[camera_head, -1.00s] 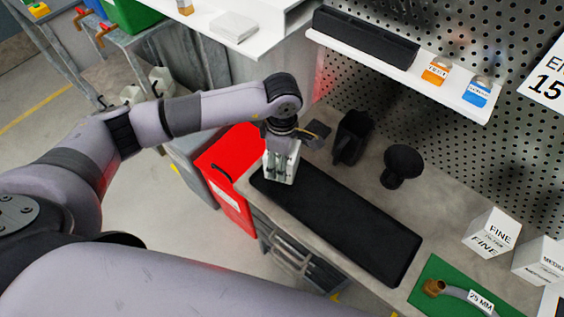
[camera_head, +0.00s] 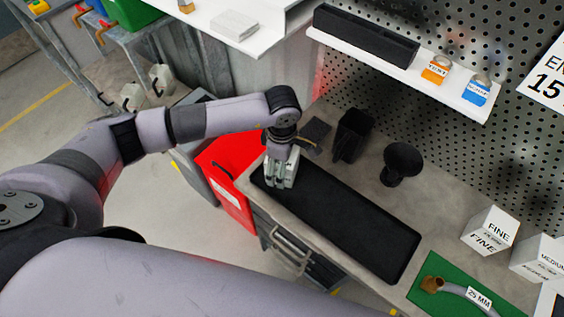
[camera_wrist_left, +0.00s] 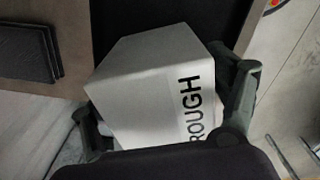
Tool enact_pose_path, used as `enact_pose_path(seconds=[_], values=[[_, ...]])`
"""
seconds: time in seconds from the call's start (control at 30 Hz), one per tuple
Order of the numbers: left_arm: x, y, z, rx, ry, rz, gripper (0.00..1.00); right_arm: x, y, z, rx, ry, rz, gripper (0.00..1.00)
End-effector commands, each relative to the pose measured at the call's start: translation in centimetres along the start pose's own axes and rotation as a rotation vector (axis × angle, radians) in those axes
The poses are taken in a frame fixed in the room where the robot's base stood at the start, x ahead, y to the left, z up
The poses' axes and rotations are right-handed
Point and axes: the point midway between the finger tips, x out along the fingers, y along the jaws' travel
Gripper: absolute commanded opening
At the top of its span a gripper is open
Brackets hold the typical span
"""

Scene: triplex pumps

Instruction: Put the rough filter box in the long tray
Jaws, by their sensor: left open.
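The long tray (camera_head: 340,220) is black, shallow and lies along the grey bench in the head view. My left gripper (camera_head: 282,182) points down over its far-left end. In the left wrist view the white rough filter box (camera_wrist_left: 150,75), lettered ROUGH, sits between the two fingers of my left gripper (camera_wrist_left: 168,110). The fingers are open on either side of it. The dark tray surface (camera_wrist_left: 170,18) shows behind the box. The box's underside is hidden, so I cannot tell whether it touches the tray floor. My right gripper is not in view.
A white FINE box (camera_head: 489,231) and a green mat (camera_head: 425,292) with a hose are at right. A red cabinet (camera_head: 228,178) is at left.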

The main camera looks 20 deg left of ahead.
Motion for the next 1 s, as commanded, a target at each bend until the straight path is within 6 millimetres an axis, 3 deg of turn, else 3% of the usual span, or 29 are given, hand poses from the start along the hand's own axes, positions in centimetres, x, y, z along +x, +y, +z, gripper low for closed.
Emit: enact_pose_path(seconds=[0.37,0.8,1.0], values=[[-0.6,0.1,0.0,0.0,-0.001,0.002,0.83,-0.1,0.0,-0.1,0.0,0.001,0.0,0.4],[-9.2,0.2,0.0,0.0,-0.001,0.006,0.83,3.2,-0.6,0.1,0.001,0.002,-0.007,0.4],[-11.7,0.1,0.0,0.0,-0.001,0.003,0.83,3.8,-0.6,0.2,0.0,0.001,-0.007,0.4]])
